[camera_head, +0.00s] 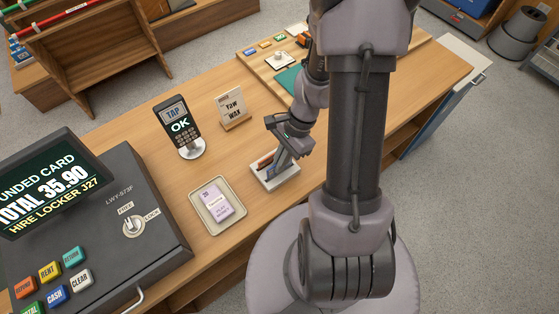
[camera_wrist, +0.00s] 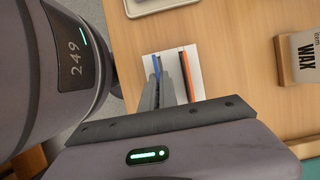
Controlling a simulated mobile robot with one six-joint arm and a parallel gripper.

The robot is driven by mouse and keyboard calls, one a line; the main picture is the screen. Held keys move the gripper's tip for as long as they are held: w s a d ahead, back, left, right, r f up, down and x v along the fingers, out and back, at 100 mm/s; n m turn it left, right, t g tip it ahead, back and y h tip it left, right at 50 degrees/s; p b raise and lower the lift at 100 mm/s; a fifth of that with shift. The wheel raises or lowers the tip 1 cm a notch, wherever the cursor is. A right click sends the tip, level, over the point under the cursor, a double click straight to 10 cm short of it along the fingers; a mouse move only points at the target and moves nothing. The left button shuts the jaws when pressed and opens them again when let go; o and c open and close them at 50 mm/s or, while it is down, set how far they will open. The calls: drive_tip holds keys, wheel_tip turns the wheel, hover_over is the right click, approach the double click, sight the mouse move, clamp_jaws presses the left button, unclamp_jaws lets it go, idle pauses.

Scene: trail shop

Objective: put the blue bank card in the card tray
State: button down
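A blue card (camera_wrist: 155,66) stands on edge in a small white holder (camera_wrist: 197,88), seen in the wrist view. The head view also shows this holder (camera_head: 283,183) on the counter, largely under my gripper. My gripper (camera_head: 278,158) is low over the holder. In the wrist view its grey fingers (camera_wrist: 162,88) are close together, at the blue card. I cannot tell whether they are closed on it. A shallow beige tray (camera_head: 202,211) lies left of the holder, with a pale lilac printed card or slip (camera_head: 216,202) on it.
An orange card (camera_wrist: 185,68) stands beside the blue one in the holder. A card reader (camera_head: 180,124) reading "OK" and a small wax sign (camera_head: 233,107) stand behind. The cash register (camera_head: 125,220) is at left. Bare wooden counter lies around the holder.

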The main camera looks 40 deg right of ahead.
drive_tip(key=shift+f, duration=0.15)
drive_tip(key=shift+f+b, duration=0.6)
drive_tip(key=shift+b, duration=0.15)
drive_tip(key=shift+f+b, duration=0.35)
drive_tip(key=shift+b, duration=0.05)
drive_tip(key=c, duration=1.6)
unclamp_jaws()
drive_tip(key=shift+o, duration=0.2)
drive_tip(key=shift+r, duration=0.15)
